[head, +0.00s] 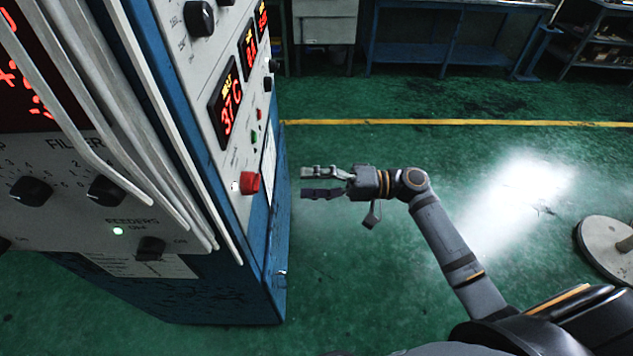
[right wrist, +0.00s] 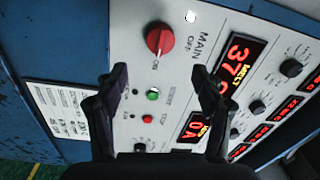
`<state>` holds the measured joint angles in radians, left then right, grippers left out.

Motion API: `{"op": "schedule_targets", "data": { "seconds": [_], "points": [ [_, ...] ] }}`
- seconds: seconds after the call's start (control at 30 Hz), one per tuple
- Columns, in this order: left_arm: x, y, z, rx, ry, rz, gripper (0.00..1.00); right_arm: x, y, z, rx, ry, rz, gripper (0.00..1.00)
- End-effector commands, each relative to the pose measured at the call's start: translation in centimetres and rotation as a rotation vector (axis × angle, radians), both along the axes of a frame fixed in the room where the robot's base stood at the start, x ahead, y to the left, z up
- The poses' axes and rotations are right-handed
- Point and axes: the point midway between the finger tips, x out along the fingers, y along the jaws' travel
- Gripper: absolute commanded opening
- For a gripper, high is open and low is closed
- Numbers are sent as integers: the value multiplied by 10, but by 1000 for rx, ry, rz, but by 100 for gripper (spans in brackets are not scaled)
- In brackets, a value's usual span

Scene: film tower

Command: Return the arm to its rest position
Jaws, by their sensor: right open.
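My right gripper (head: 305,182) is open and empty in the head view, pointing left at the panel side of the blue and grey cabinet (head: 262,250). A gap of floor shows between its fingertips and the cabinet. The red MAIN knob (head: 250,183) is at about the same height in the picture. In the right wrist view the open fingers (right wrist: 160,78) frame the panel, with the red knob (right wrist: 160,38) beyond them and a green button (right wrist: 152,95) between them. My right arm reaches up from the lower right. My left gripper is not seen.
Lit red displays (head: 228,103) and black knobs (head: 200,18) cover the cabinet panel. Metal rails (head: 130,130) run along its front. A round grey base (head: 608,248) stands at the right. Blue benches (head: 450,50) line the back. Green floor around my right arm is clear.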

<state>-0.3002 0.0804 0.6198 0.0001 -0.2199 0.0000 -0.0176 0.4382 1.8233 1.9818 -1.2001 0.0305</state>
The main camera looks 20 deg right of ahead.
Motion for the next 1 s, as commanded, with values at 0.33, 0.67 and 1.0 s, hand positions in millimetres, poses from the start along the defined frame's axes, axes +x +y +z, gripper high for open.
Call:
{"op": "schedule_targets", "data": {
  "seconds": [0.33,0.67,1.0],
  "points": [
    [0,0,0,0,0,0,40,-3,-14,0,1,0,-1,69],
    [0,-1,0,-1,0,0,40,-3,-14,-1,-1,1,-3,69],
    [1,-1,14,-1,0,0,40,33,-71,-191,-360,239,-354,69]
  ]
}}
